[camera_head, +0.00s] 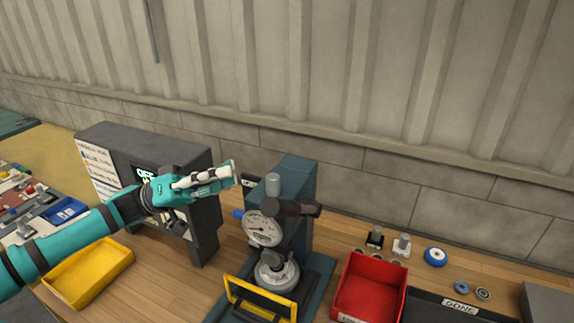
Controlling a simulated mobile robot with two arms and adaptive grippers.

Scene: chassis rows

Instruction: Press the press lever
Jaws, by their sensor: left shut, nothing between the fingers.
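The press (298,185) is a blue-grey column standing on the wooden bench in the middle of the view. A round white gauge (262,229) is on its front. A dark bar (291,208) with a thick round hub sticks out to the right above the gauge; it looks like the press lever. A small blue knob (238,214) shows left of the gauge. My left gripper (236,173) is shut and empty. It is up and left of the press head, apart from the dark bar in the picture. My right gripper is out of view.
A dark grey cabinet (205,222) stands left of the press, behind my left arm. A yellow guard frame (262,293) is at the press front. A yellow tray (90,275) lies left, and a red bin (368,288) stands right, near several small parts.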

